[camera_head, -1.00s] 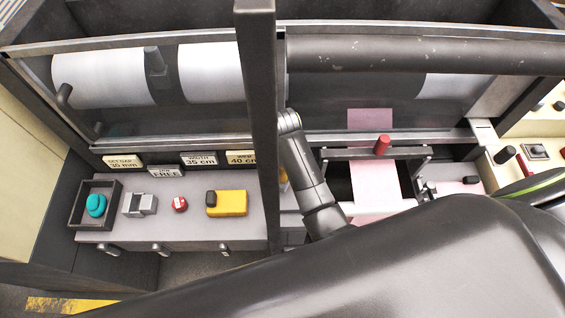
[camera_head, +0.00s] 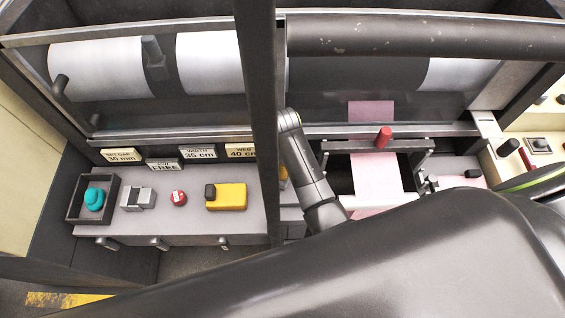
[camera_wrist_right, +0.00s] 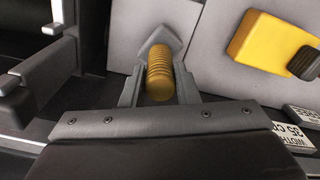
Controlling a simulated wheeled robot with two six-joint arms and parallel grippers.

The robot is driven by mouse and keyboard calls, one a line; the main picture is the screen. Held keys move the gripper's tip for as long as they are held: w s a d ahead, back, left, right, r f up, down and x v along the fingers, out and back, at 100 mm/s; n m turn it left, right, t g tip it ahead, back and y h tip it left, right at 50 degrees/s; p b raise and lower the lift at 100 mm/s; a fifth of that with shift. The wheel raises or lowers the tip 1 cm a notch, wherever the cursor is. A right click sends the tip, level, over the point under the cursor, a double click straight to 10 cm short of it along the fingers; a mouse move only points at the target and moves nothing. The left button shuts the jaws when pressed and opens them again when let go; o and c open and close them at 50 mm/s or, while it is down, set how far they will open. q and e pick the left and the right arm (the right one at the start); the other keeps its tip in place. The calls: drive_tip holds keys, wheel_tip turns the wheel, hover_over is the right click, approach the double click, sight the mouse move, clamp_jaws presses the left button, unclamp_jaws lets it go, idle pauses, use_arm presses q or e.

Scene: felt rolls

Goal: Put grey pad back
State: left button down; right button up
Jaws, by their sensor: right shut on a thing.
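My right gripper (camera_wrist_right: 159,88) is shut on a yellow ribbed handle (camera_wrist_right: 160,74) in the right wrist view. A grey pointed piece (camera_wrist_right: 158,42) shows just beyond the handle. A bit of yellow (camera_head: 283,178) shows beside the post there. A small grey block (camera_head: 138,199) sits on the grey shelf (camera_head: 190,225). My left gripper is not in view.
The dark upright post (camera_head: 262,130) is close to my arm. White rolls (camera_head: 208,68) lie behind.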

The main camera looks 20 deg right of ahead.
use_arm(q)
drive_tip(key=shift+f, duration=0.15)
use_arm(e)
drive_tip(key=shift+f, duration=0.35)
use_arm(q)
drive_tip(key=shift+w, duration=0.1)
use_arm(e)
drive_tip(key=o, duration=1.1)
drive_tip(key=shift+o, duration=0.2)
drive_tip(key=shift+r, duration=0.1)
